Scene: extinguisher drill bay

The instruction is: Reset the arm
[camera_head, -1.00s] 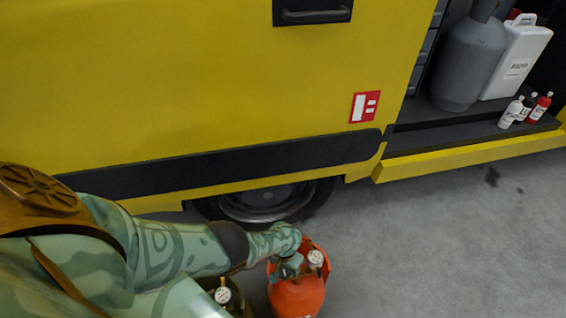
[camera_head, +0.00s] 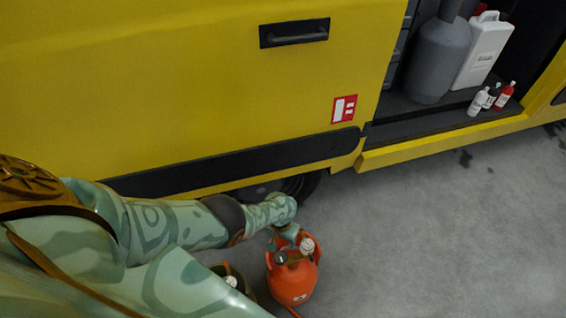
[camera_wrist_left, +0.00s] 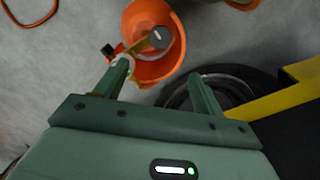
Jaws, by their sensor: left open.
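My left arm comes in from the left in the head view, and its gripper (camera_head: 285,240) is at the top of an orange gas cylinder (camera_head: 292,285). The cylinder stands upright on the floor by the van's wheel and has a collar and a valve with a pale round cap. In the left wrist view the gripper (camera_wrist_left: 161,74) is open. The orange cylinder (camera_wrist_left: 137,24) shows beyond the fingers, its valve near the left fingertip; I cannot tell whether they touch. My right gripper is in neither view.
A yellow van (camera_head: 180,90) fills the upper left. Its open bay holds a grey cylinder (camera_head: 437,60), a white canister (camera_head: 482,50) and small bottles (camera_head: 505,96). A dark cylinder (camera_head: 235,283) stands left of the orange one. Grey floor (camera_head: 440,240) is free at right.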

